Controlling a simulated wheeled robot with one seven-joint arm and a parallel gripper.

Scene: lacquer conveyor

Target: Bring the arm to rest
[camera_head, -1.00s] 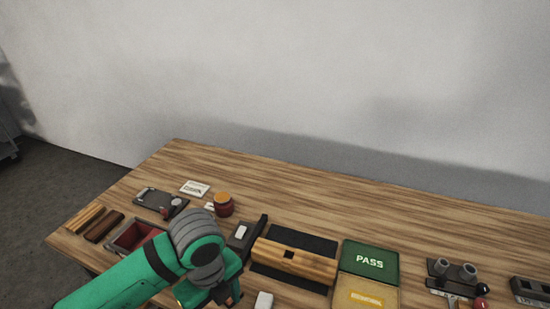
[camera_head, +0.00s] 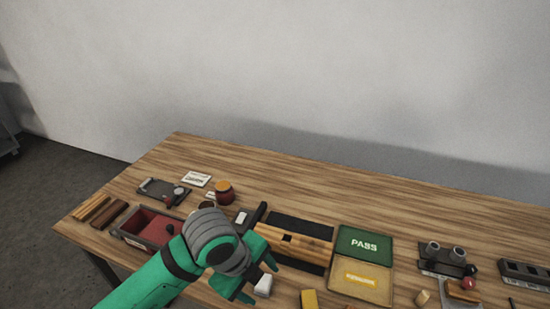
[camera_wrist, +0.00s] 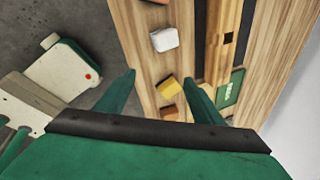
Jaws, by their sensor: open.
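My gripper (camera_head: 262,281) is green and open, with nothing between its fingers. In the head view it hangs over the front part of the wooden table (camera_head: 400,215), close to a white block (camera_head: 264,285). In the wrist view my gripper's two fingers (camera_wrist: 160,78) are spread wide apart. The white block (camera_wrist: 164,39), a yellow block (camera_wrist: 168,88) and an orange-brown block (camera_wrist: 169,112) show beyond and between them on the table. My forearm hides part of the table's front edge in the head view.
A red-lined tray (camera_head: 128,238) lies left of my gripper. A wooden conveyor piece (camera_head: 305,247), the green PASS plate (camera_head: 363,244) and a yellow-marked plate (camera_head: 360,280) lie to its right. A red jar (camera_head: 224,194) stands behind. The table's back strip is clear.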

